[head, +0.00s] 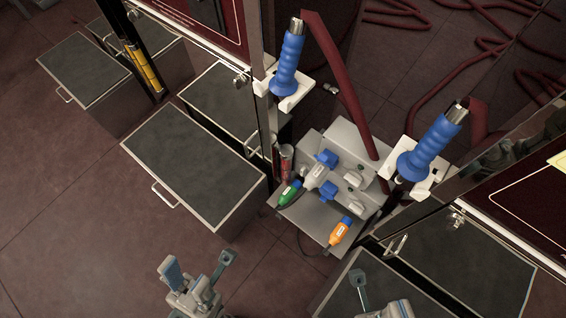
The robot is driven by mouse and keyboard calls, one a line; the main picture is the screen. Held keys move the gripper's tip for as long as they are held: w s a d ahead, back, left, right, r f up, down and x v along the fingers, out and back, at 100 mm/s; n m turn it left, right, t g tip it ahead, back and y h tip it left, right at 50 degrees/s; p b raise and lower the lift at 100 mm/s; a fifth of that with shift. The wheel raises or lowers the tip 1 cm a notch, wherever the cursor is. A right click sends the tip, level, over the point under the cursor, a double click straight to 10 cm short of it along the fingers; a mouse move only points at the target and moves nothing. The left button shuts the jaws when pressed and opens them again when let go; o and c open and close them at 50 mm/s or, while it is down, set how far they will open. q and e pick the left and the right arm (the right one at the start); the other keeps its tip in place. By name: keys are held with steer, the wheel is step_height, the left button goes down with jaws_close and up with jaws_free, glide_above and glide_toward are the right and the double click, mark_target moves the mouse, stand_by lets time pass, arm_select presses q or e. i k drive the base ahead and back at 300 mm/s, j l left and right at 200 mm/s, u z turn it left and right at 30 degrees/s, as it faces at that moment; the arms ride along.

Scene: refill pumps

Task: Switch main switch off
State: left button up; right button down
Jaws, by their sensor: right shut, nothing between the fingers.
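A light grey control box (338,146) stands in the middle right with a sloping front. It carries two blue knobs (327,158) and pale grey switch-like parts (356,180). I cannot tell which part is the main switch or how it is set. A green-tipped part (289,194) and an orange-tipped part (341,231) lie on its lower ledge. My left gripper (199,264) is open and empty at the bottom, left of and apart from the box. My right gripper (380,294) is shut and empty at the bottom edge, below the box and partly cut off.
Blue-handled nozzles (287,62) (431,146) sit in white holders above the box on both sides. A dark red hose (345,90) runs behind it. Grey cabinets with handles (193,160) stand at the left. The floor (80,235) at lower left is clear.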

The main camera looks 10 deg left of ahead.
mark_target(305, 169)
steer(key=k+l+z, duration=0.1)
steer(key=k+z, duration=0.35)
steer(key=j+z, duration=0.75)
steer(key=z, duration=0.2)
steer(key=j+z, duration=0.45)
steer(key=k+j, duration=0.1)
steer(key=j, duration=0.25)
steer(key=k+j+z, duration=0.1)
steer(key=j, duration=0.25)
steer(key=k+j+z, duration=0.1)
steer(key=j, duration=0.25)
steer(key=k, duration=0.1)
